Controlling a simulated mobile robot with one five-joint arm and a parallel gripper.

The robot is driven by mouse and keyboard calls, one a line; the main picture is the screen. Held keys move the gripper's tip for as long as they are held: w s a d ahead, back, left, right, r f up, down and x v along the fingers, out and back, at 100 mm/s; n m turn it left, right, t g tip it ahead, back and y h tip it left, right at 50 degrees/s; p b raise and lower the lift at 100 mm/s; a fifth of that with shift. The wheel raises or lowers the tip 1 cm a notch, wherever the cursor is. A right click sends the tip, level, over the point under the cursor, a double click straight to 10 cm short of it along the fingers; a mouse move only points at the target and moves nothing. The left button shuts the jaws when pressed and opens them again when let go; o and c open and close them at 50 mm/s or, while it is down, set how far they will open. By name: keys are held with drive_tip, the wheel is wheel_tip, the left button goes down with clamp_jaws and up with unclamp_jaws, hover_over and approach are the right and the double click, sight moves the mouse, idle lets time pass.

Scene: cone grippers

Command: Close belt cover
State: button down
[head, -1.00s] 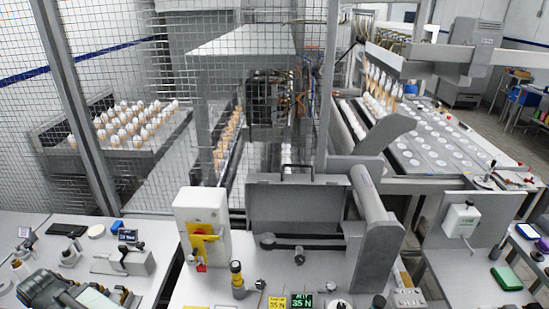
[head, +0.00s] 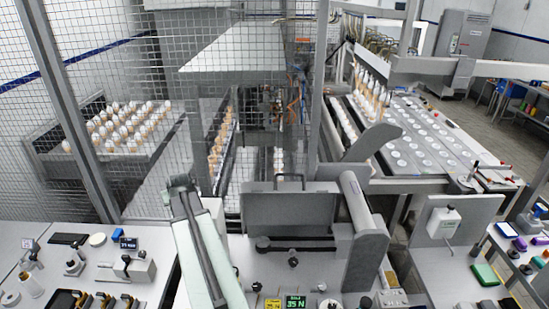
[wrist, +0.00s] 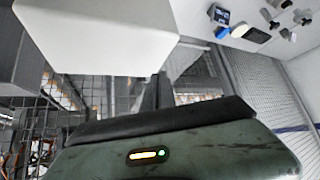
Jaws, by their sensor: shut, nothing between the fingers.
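The grey belt cover (head: 288,212) stands upright on its back edge in the head view, with a dark handle (head: 289,180) on its top edge. The dark belt (head: 300,244) and its pulleys lie exposed in front of it. My gripper (head: 181,184) is at the top end of my raised arm, left of the cover and apart from it. In the wrist view the dark green gripper body fills the bottom, and the dark fingers (wrist: 157,92) are shut and empty. The cover cannot be made out in the wrist view.
A pale box (wrist: 100,35) is close to the gripper in the wrist view. A thick grey cylinder (head: 360,205) stands right of the cover. A wire mesh fence (head: 100,60) rises behind. Small tools lie on the left bench (head: 75,290); an amber and a green display stand in front.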

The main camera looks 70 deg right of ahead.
drive_tip(key=s+d+r+m+g+h+p, duration=0.1)
drive_tip(key=s+d+r+m+p, duration=0.15)
drive_tip(key=s+d, duration=0.7)
drive_tip(key=s+d+r+m+g+h+p, duration=0.1)
drive_tip(key=s+d+r+m, duration=0.15)
drive_tip(key=s+d, duration=0.75)
drive_tip(key=s+d+r+m+g+h+p, duration=0.15)
drive_tip(key=s+d+r, duration=0.35)
drive_tip(key=s, duration=1)
drive_tip(key=b+x, duration=0.2)
drive_tip(key=x, duration=0.1)
drive_tip(key=b+x, duration=0.2)
drive_tip(key=x, duration=0.1)
drive_tip(key=b+x, duration=0.2)
drive_tip(key=x, duration=0.2)
drive_tip(key=shift+a+f, duration=0.3)
drive_tip(key=shift+f, duration=0.1)
drive_tip(key=shift+w+d+f, duration=0.15)
drive_tip(key=shift+w+d, duration=0.05)
drive_tip(key=shift+d, duration=0.05)
